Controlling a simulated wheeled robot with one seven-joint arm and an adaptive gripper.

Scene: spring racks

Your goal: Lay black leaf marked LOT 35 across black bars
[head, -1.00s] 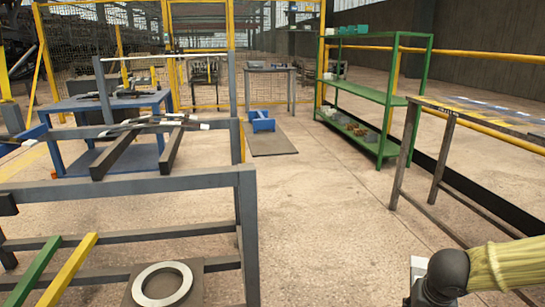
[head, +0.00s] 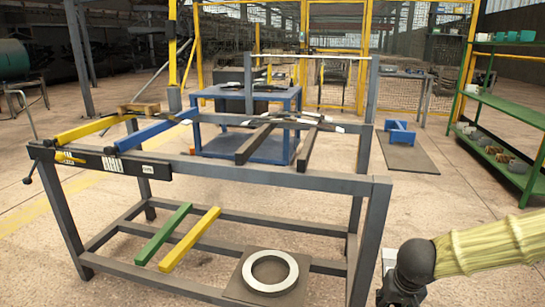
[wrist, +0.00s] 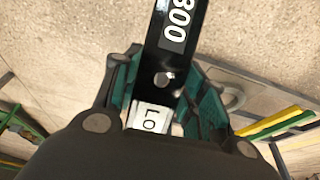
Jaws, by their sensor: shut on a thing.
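My gripper (wrist: 165,98) shows in the wrist view, its teal-padded fingers shut on a black leaf (wrist: 163,57). The leaf has a hole, a white label reading "LO", its rest hidden by my gripper, and the marking "300". It extends out of the top of the view above the floor. In the head view, two black bars (head: 257,141) stick out from the right part of a grey rack (head: 330,184). Several dark leaves with white ends (head: 285,121) lie across their far part.
Yellow (head: 92,128) and blue bars (head: 150,134) stick out from the rack's left part. Green and yellow bars (head: 190,240) and a metal ring (head: 270,287) lie low in it. A blue table (head: 240,150) stands behind.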

